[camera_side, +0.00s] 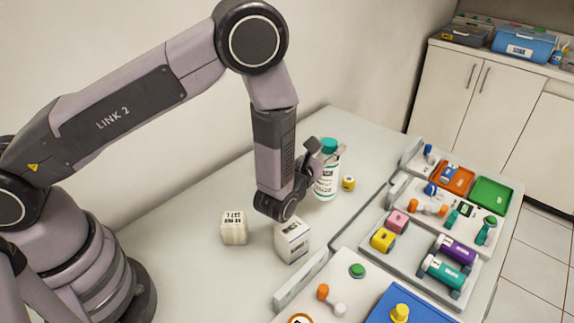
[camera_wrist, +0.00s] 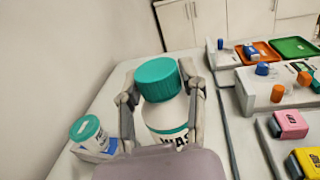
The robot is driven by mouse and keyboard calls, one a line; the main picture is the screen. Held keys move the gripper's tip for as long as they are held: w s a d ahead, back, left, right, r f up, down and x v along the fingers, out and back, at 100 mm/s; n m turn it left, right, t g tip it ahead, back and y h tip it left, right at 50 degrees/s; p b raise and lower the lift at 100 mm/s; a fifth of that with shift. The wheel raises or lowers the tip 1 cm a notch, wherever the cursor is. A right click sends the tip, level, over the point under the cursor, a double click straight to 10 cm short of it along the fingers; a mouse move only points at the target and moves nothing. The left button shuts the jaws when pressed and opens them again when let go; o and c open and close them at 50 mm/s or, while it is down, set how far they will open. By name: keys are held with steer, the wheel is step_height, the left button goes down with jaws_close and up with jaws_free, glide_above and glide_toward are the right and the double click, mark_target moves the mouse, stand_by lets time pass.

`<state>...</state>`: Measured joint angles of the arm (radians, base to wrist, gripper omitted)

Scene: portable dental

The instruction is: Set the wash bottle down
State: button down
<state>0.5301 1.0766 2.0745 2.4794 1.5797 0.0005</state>
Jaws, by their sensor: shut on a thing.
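The wash bottle (camera_side: 326,180) is white with a teal cap and dark lettering, and it stands upright at the back of the table in the side view. In the wrist view the wash bottle (camera_wrist: 166,112) fills the middle, between the two fingers. My gripper (camera_side: 312,172) is shut on the bottle's body from the left, and in the wrist view my gripper (camera_wrist: 162,98) has one finger on each side. The bottle's base is close to the table top, but I cannot tell whether it touches. The lower front of the bottle is hidden in the wrist view.
A small yellow jar (camera_side: 348,184) stands just right of the bottle. Two white boxes, one left (camera_side: 234,228) and one right (camera_side: 292,240), sit nearer the front. Trays with coloured pieces, including a pink block (camera_wrist: 290,124), line the right side. Bare table (camera_side: 200,205) lies to the left.

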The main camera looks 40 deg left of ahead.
mark_target(326, 171)
step_height(326, 171, down, 7)
steer(key=shift+r, duration=0.15)
steer(key=c, duration=0.6)
jaws_free()
